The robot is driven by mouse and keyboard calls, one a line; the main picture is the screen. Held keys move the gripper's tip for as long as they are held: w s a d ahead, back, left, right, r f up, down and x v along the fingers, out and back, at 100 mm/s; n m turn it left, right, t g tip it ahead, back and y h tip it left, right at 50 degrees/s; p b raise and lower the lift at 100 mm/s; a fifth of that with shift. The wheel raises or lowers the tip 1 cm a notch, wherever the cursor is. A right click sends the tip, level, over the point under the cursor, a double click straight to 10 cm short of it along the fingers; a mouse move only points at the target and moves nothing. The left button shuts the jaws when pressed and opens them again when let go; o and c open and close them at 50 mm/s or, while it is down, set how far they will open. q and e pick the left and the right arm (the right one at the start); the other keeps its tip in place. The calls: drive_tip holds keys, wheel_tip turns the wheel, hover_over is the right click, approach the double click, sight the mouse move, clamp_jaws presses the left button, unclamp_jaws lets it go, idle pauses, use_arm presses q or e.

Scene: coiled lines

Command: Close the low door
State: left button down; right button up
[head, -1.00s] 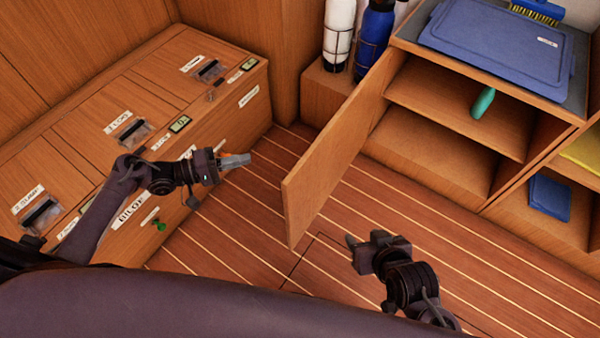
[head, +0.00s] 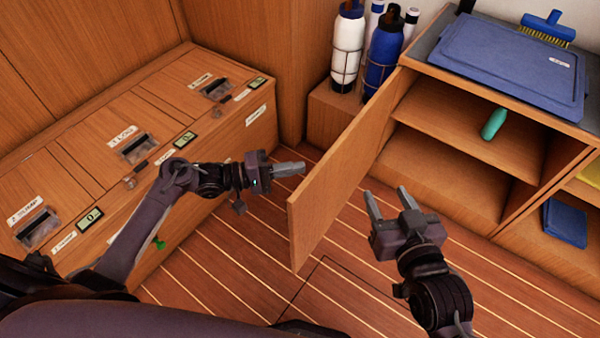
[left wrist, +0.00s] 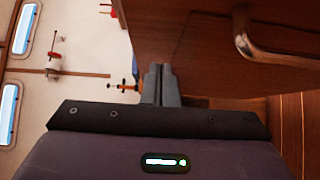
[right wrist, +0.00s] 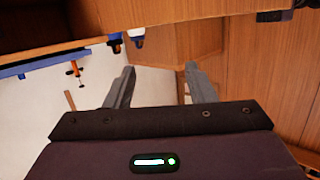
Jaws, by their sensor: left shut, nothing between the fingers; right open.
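The low door (head: 343,170) is a flat wooden panel, standing wide open from the low cabinet (head: 440,165), whose shelves show. My left gripper (head: 303,168) is shut and empty, at the left side of the door near its free edge; I cannot tell whether it touches. In the left wrist view, the shut fingers (left wrist: 160,80) are beside a wooden panel with a metal handle (left wrist: 243,35). My right gripper (head: 388,192) is open and empty, right of the door, in front of the cabinet opening. Its spread fingers also show in the right wrist view (right wrist: 157,75).
A green object (head: 494,123) lies on the upper shelf. A blue lid (head: 515,65) and brush (head: 548,25) are on the cabinet top. White (head: 348,45) and blue (head: 383,50) bottles stand behind the door. A labelled bench (head: 130,160) is left. Striped floor (head: 240,260) is free in front.

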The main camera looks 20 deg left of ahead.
use_arm(q)
drive_tip(key=shift+s+d, duration=0.2)
drive_tip(key=shift+d, duration=0.35)
drive_tip(key=shift+s+d, duration=0.2)
drive_tip(key=shift+d, duration=0.3)
use_arm(e)
drive_tip(key=shift+w+r+t, duration=0.2)
drive_tip(key=shift+r+t, duration=0.3)
drive_tip(key=shift+r, duration=0.35)
